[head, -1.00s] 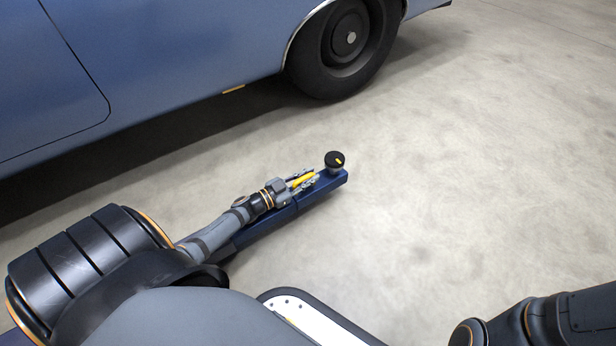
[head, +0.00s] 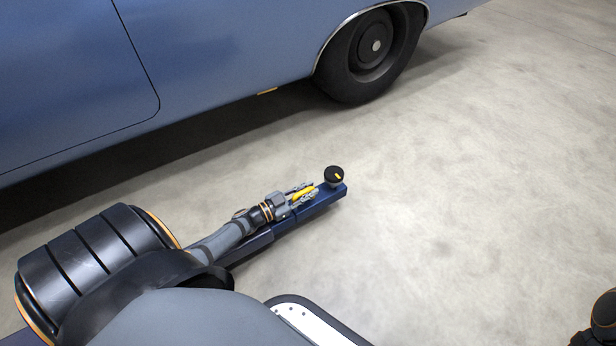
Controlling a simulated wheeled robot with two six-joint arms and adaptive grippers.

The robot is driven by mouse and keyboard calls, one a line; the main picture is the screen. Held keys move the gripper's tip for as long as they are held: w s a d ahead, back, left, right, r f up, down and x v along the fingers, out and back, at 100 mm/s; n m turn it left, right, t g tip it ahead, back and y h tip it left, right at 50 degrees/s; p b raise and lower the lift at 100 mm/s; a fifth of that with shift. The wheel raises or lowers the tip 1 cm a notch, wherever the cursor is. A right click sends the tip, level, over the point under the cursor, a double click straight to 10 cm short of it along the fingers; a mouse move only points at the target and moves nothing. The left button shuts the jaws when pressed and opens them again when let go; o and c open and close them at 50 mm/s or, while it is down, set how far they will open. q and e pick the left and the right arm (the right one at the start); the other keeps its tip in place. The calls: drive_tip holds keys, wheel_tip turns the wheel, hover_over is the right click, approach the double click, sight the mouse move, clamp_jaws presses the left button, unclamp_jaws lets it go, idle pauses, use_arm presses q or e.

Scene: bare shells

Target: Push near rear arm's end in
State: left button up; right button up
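The dark blue lift arm (head: 321,204) lies low over the floor beside the car and runs from lower left to upper right. Its narrower end section comes out of a thicker sleeve (head: 258,243). A round black pad (head: 334,174) with a yellow mark stands on its tip. My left gripper (head: 305,192) lies along the top of the end section, just behind the pad. Its fingers sit on both sides of a yellow handle (head: 302,192) and look closed on it. My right gripper is out of view; only a piece of my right arm shows at the lower right.
The blue car (head: 230,50) fills the upper left, with its rear wheel (head: 370,55) near the arm's tip. The concrete floor (head: 480,190) to the right is clear.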

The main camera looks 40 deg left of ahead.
use_arm(q)
drive_tip(key=o, duration=0.4)
wheel_tip(320, 180, up, 10)
idle(0.4)
